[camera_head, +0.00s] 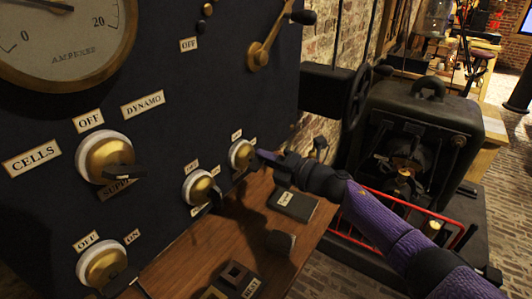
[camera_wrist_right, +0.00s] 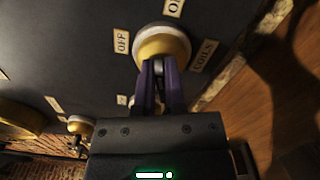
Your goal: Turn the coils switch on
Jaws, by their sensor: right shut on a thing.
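The coils switch (camera_head: 241,153) is a round brass knob on a white base, the rightmost of the knobs low on the dark panel. My right gripper (camera_head: 262,158) reaches it from the right. In the right wrist view, the purple fingers (camera_wrist_right: 160,82) are shut at the front of the coils switch (camera_wrist_right: 163,42), around its lever, which they mostly hide. The labels OFF (camera_wrist_right: 121,42) and COILS (camera_wrist_right: 203,55) show beside it; a third label at the top edge is cut off. My left gripper is not in view.
Other brass switches sit to the left: a middle one (camera_head: 199,187), the supply switch (camera_head: 104,157) and a lower one (camera_head: 103,264). A wooden shelf (camera_head: 190,255) with small blocks runs below the panel. A black machine (camera_head: 420,125) with a red rail stands at right.

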